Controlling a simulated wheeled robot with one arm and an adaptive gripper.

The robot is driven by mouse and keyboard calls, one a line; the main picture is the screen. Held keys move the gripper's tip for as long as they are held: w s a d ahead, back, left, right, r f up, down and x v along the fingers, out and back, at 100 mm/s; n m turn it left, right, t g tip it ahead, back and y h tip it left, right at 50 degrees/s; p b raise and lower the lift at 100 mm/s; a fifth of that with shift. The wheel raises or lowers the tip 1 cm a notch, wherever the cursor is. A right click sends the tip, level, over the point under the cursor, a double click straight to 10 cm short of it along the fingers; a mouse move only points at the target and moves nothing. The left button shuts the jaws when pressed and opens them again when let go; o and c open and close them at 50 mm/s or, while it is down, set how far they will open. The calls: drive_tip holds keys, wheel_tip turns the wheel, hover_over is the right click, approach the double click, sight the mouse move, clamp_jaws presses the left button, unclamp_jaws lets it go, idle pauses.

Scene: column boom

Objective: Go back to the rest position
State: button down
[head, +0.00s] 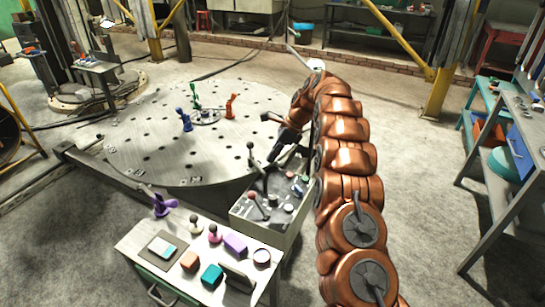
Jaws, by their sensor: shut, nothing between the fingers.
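My copper segmented arm rises on the right, bends over at the top and comes down toward the control console (243,212). My gripper (268,160) is dark, small in the picture and seen at the arm's end, just above the console's levers. Its fingers are shut and hold nothing. I cannot tell whether it touches a lever. The console's top carries several levers and knobs, and part of it is hidden behind my gripper and arm.
A round perforated metal table (150,135) carries blue, green and orange figures. A small cabinet (135,240) at the front holds blocks, knobs and a purple piece. A shelf bench (495,190) stands at the right. Yellow posts (440,90) rise behind. Floor between arm and bench is clear.

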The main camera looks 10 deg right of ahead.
drive_tip(key=s+a+r+n+h, duration=0.15)
drive_tip(key=s+r+n, duration=0.25)
drive_tip(key=s, duration=0.4)
drive_tip(key=s+a+r+n+g, duration=0.1)
drive_tip(key=s+a+r+n, duration=0.2)
drive_tip(key=s+r, duration=0.35)
drive_tip(key=s+a+r+n+h, duration=0.1)
drive_tip(key=s+a+r+n, duration=0.2)
drive_tip(key=s, duration=0.6)
drive_tip(key=s+d+f+n+h, duration=0.1)
drive_tip(key=s+n, duration=0.4)
drive_tip(key=s, duration=1)
drive_tip(key=s+d+f+n+h, duration=0.2)
drive_tip(key=s+d+n, duration=0.3)
drive_tip(key=s, duration=1)
drive_tip(key=shift+d+f+n+g, duration=0.15)
drive_tip(key=shift+f+n+g, duration=0.25)
drive_tip(key=shift+f+n, duration=0.15)
drive_tip(key=shift+s+h, duration=0.1)
drive_tip(key=shift+h, duration=0.15)
